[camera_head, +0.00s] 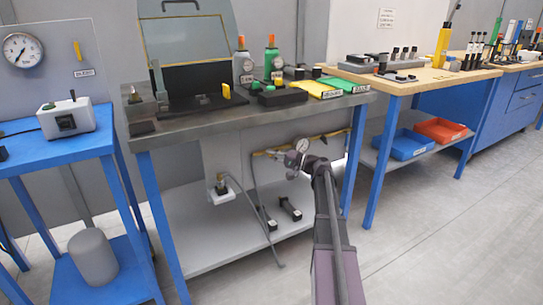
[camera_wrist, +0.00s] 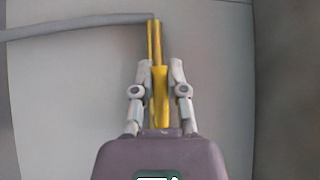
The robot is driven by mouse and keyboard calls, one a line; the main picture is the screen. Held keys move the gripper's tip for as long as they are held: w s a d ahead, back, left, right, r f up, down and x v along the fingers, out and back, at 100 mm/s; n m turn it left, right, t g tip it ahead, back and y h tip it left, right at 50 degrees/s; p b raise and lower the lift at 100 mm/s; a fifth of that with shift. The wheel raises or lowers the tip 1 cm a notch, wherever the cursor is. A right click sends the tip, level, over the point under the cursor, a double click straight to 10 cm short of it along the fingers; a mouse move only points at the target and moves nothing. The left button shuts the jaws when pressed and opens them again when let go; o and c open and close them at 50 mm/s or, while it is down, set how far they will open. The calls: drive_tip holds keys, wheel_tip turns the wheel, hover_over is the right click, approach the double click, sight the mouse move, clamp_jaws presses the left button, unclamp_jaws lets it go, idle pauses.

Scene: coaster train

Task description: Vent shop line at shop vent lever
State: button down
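In the wrist view, a yellow lever-like bar (camera_wrist: 160,95) lies lengthwise between the two grey fingers of my gripper (camera_wrist: 160,75). A finger stands close on each side of it; whether they touch it is unclear. A thinner yellow piece (camera_wrist: 153,40) reaches beyond the fingertips to a grey pipe or hose (camera_wrist: 80,27). In the head view, my gripper (camera_head: 296,168) is under the middle bench, by a small round gauge (camera_head: 302,145) and a yellow line (camera_head: 335,134). My arm hides part of this spot. Which part is the shop vent lever cannot be read from a label.
The middle bench (camera_head: 180,130) overhangs my gripper. A blue stand (camera_head: 60,150) is at left, with a wall gauge (camera_head: 22,50) above. Floor at right is clear.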

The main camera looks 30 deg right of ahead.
drive_tip(key=shift+n+g+p, duration=0.3)
drive_tip(key=shift+p, duration=0.1)
drive_tip(key=n+h+p, duration=0.1)
drive_tip(key=n+g+h+p, duration=0.1)
drive_tip(key=p, duration=0.1)
drive_tip(key=shift+d+f+g, duration=0.1)
drive_tip(key=shift+f+g, duration=0.2)
drive_tip(key=shift+f, duration=0.1)
drive_tip(key=shift+d+f+n+g+h+p, duration=0.4)
drive_tip(key=shift+d+f+n+h+p, duration=0.15)
drive_tip(key=shift+n+h+p, duration=1)
drive_tip(key=shift+d+f+n+g+h+p, duration=0.45)
drive_tip(key=shift+d+n+h+p, duration=0.55)
drive_tip(key=shift+h, duration=0.9)
drive_tip(key=shift+d+f+n+g+h+p, duration=0.45)
drive_tip(key=shift+n+h+p, duration=0.6)
drive_tip(key=shift+h+p, duration=0.6)
drive_tip(key=shift+a+f, duration=0.1)
drive_tip(key=c, duration=0.7)
unclamp_jaws()
drive_tip(key=shift+w, duration=0.1)
drive_tip(key=shift+o, duration=0.2)
